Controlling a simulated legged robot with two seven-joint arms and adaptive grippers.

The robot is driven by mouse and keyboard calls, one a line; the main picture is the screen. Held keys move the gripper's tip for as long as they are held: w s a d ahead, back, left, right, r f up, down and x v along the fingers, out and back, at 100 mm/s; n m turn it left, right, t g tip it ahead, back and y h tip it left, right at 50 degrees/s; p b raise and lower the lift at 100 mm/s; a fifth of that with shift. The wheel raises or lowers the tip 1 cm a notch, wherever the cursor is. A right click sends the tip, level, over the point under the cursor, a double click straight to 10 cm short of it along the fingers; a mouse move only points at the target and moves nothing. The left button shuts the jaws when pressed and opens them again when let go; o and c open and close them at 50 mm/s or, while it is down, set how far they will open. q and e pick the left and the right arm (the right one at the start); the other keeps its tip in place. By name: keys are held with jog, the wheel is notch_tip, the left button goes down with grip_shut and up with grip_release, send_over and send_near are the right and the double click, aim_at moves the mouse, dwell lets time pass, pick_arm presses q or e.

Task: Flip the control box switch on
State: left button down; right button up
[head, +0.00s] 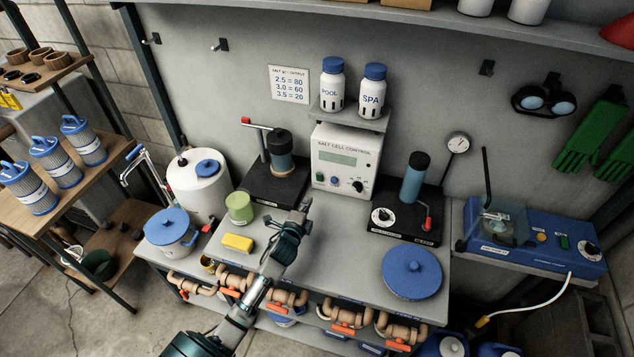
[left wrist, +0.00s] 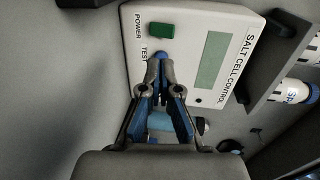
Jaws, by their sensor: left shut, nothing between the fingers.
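The white salt cell control box (head: 345,158) stands at the back middle of the bench, with a display and a dark knob on its front. In the left wrist view, the box (left wrist: 205,85) appears sideways, with a green POWER switch (left wrist: 160,30) and a blue TEST button (left wrist: 162,54). My left gripper (head: 304,206) is in front of the box and to its lower left, shut and empty. In the left wrist view, its fingertips (left wrist: 158,64) overlap the TEST button's edge, with the green switch just beyond. I cannot tell whether they touch the box. My right gripper is out of view.
A black stand with a red-handled valve (head: 278,165) is left of the box, and a pump stand (head: 412,185) is right. A shelf with two bottles (head: 331,88) hangs above. A yellow sponge (head: 237,243), green jar (head: 239,208) and blue lid (head: 411,272) lie on the bench.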

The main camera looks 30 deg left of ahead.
pick_arm(q)
send_near(319, 176)
jog(key=shift+w+a+f, duration=0.3)
jog(key=shift+w+f, duration=0.2)
jog(key=shift+w, duration=0.05)
jog(key=shift+w+a+f, duration=0.3)
jog(key=shift+w+f, duration=0.15)
jog(key=shift+w, duration=0.1)
jog(key=w, duration=0.3)
jog(key=shift+w+a+r, duration=0.1)
jog(key=shift+w+r, duration=0.35)
jog(key=shift+w, duration=0.2)
jog(key=shift+a, duration=0.25)
